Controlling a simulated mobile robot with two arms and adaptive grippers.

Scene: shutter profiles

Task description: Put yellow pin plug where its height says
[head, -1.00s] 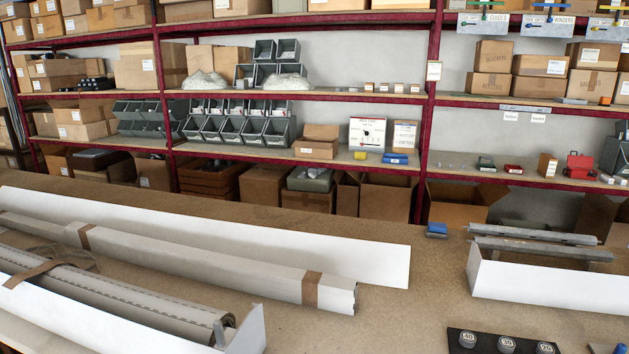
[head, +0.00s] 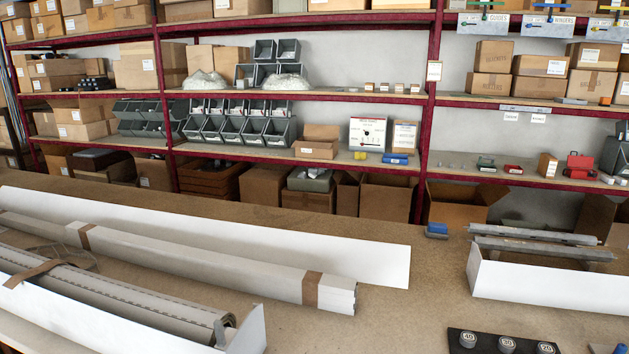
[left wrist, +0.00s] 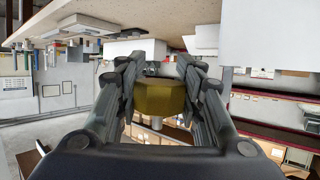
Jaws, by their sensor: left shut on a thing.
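In the left wrist view my left gripper (left wrist: 157,82) is shut on the yellow pin plug (left wrist: 158,100). The plug is a dull yellow, faceted block with a greyish pin under it in the picture, and it is held clear of any surface. Neither of my grippers shows in the head view. In the head view a black plate (head: 485,335) at the lower right edge carries round grey pieces with white number labels, one reading 40 (head: 468,340).
Long white profiles (head: 220,235) and a wrapped bundle (head: 200,263) cover the left of the bench. A white open box (head: 550,283) with grey rails stands at right, a small blue item (head: 437,229) beside it. Bare bench (head: 400,310) lies between. Loaded shelves stand behind.

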